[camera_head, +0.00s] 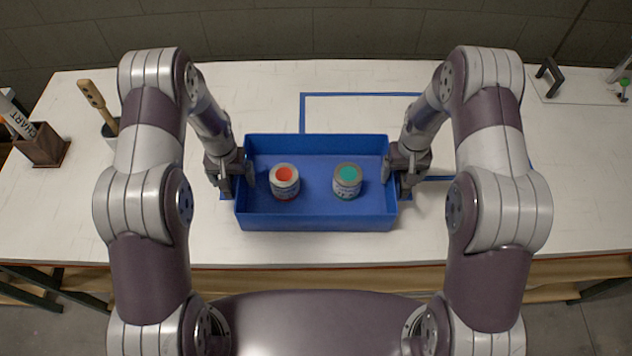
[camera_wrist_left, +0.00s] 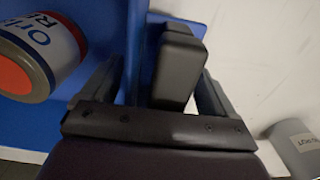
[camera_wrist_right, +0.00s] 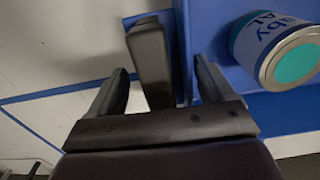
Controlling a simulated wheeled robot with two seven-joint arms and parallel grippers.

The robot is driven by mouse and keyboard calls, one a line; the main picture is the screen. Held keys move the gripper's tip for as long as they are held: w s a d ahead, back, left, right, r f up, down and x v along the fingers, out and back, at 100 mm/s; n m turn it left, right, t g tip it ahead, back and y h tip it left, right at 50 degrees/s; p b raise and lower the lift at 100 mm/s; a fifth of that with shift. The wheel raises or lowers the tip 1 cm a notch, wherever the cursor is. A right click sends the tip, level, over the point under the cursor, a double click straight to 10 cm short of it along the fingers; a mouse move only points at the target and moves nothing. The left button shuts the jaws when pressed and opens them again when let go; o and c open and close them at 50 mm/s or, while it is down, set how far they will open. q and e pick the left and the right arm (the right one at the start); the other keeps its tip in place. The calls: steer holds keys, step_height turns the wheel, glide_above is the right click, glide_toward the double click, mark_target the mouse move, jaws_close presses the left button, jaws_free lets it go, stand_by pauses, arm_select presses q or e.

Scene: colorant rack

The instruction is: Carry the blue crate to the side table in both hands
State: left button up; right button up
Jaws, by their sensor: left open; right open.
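The blue crate (camera_head: 316,216) sits upright on the white table and holds a can with a red top (camera_head: 285,182) and a can with a teal top (camera_head: 347,182). My left gripper (camera_head: 236,174) is open at the crate's left end. In the left wrist view a dark handle (camera_wrist_left: 179,60) and the crate wall (camera_wrist_left: 135,55) lie between its fingers. My right gripper (camera_head: 403,174) is open at the right end. In the right wrist view the other dark handle (camera_wrist_right: 150,62) and wall lie between its fingers. Whether any finger touches is unclear.
A blue tape outline (camera_head: 360,94) is on the white table (camera_head: 250,90) behind the crate. A dark holder (camera_head: 42,147) and a cup with a wooden-handled tool (camera_head: 93,100) stand at left. A white board with a dark handle (camera_head: 575,90) lies at far right.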

arm_select(q)
steer(key=c, duration=1.5)
arm_select(e)
steer(key=c, duration=1.5)
arm_select(q)
jaws_close()
arm_select(e)
jaws_close()
arm_select(q)
steer(key=shift+w+a, duration=0.1)
arm_select(e)
steer(key=shift+w+d, duration=0.1)
arm_select(q)
steer(key=shift+r, duration=0.1)
arm_select(e)
steer(key=shift+r, duration=0.1)
